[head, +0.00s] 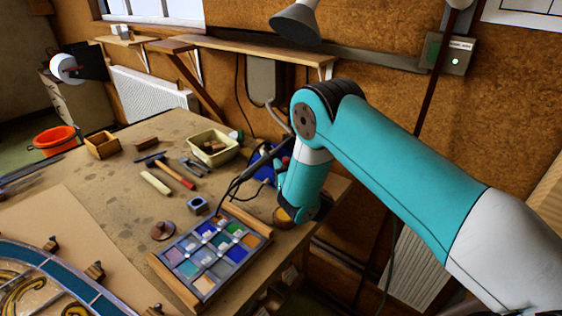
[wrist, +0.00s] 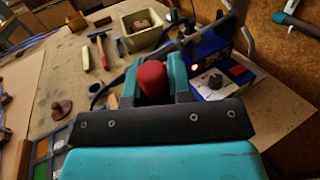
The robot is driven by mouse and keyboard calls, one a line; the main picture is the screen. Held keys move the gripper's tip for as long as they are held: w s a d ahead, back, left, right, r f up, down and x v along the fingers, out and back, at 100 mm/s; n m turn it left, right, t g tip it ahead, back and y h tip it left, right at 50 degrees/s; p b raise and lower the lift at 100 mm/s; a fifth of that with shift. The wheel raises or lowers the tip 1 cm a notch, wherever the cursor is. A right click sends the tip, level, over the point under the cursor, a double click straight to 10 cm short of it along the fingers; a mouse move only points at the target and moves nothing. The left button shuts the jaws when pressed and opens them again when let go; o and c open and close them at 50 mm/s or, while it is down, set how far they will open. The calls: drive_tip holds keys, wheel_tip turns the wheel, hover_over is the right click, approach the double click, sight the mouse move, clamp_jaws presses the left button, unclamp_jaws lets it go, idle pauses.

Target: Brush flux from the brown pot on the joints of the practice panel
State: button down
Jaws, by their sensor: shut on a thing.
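My gripper (wrist: 151,82) is shut on a red-handled tool (wrist: 151,76), whose red end shows between the jaws in the wrist view. Its working end is hidden, so I cannot tell if it is the brush. In the head view the gripper (head: 283,167) is partly hidden behind my wrist, above the table's right side. The practice panel (head: 213,259), coloured squares with grey joints, lies flat between wooden strips, to the lower left of my gripper. The brown pot (head: 162,231) stands left of the panel; it also shows in the wrist view (wrist: 62,107).
A blue soldering station (wrist: 213,75) stands beside my gripper. A dark cable or rod (head: 243,180) slants toward the panel. A cream tub (head: 213,147), a hammer (head: 176,172) and wooden pieces lie farther back. A curved leaded panel (head: 62,280) lies front left.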

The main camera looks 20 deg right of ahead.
drive_tip(key=shift+f+b, duration=4.25)
drive_tip(key=shift+f, duration=0.2)
drive_tip(key=shift+s+f+b, duration=0.1)
drive_tip(key=shift+f+b, duration=0.3)
drive_tip(key=shift+b, duration=0.15)
drive_tip(key=shift+r, duration=0.1)
wheel_tip(320, 180, up, 8)
drive_tip(key=p, duration=0.8)
drive_tip(key=shift+p, duration=0.35)
